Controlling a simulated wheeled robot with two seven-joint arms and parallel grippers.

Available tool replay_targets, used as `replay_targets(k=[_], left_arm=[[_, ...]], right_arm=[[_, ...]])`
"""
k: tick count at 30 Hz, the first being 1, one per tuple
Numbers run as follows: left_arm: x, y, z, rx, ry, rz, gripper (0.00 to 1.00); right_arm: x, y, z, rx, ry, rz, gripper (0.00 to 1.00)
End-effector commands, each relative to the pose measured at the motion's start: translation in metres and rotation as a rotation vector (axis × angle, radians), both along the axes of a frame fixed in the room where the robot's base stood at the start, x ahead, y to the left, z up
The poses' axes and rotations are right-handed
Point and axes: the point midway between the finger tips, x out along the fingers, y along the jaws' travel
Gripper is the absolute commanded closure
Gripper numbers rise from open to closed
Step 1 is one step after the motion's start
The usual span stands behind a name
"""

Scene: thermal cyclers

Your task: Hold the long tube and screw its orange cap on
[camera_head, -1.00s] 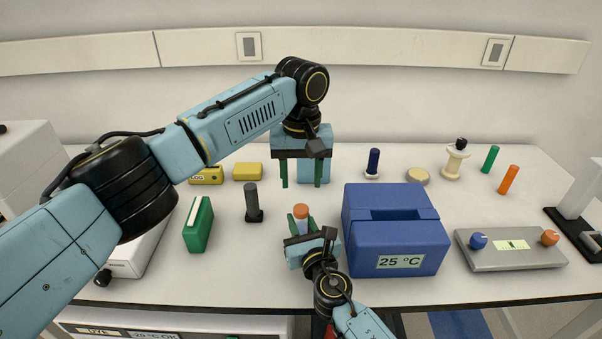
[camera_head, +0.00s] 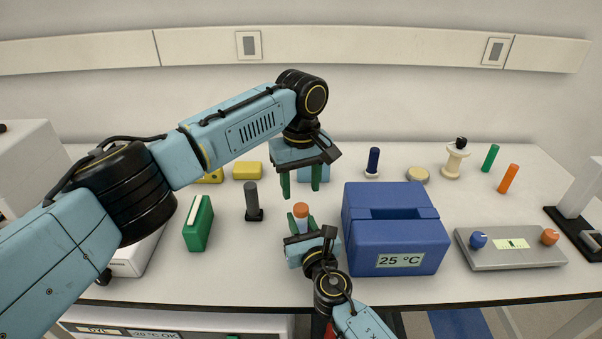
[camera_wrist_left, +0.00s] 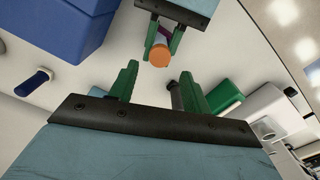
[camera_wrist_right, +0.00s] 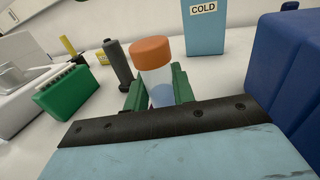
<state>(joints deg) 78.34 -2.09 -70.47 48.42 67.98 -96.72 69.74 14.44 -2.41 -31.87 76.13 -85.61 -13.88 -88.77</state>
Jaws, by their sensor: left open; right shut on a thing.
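The long tube (camera_wrist_right: 162,93) is clear with pale blue in its lower part. Its orange cap (camera_wrist_right: 151,53) sits on its top; I cannot tell how tightly. My right gripper (camera_head: 302,222) is shut on the tube, below the cap, and holds it upright near the front of the bench. My left gripper (camera_head: 300,194) is open and empty, with its green fingers pointing down, behind and above the cap in the head view. In the left wrist view the orange cap (camera_wrist_left: 159,56) shows beyond the open fingers, apart from them.
A blue 25 °C box (camera_head: 395,255) stands close to the right of the tube. A dark post (camera_head: 252,200) and a green box (camera_head: 198,225) stand to the left. A light-blue COLD box (camera_wrist_right: 205,28) is behind. A grey console (camera_head: 510,250) lies farther right.

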Motion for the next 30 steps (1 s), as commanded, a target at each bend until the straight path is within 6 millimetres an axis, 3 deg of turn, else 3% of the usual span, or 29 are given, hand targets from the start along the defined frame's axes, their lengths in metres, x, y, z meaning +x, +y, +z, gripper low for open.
replay_targets(k=[9,22,30], left_arm=[[0.000,0.000,-0.045,0.001,0.000,0.001,0.52],[0.000,0.000,-0.055,0.000,0.000,0.000,0.52],[0.000,0.000,-0.055,0.000,-0.001,0.000,0.86]], right_arm=[[0.000,0.000,0.000,0.000,0.000,0.000,1.00],[0.000,0.000,0.000,0.000,0.000,0.000,1.00],[0.000,0.000,0.000,0.000,0.000,0.000,1.00]])
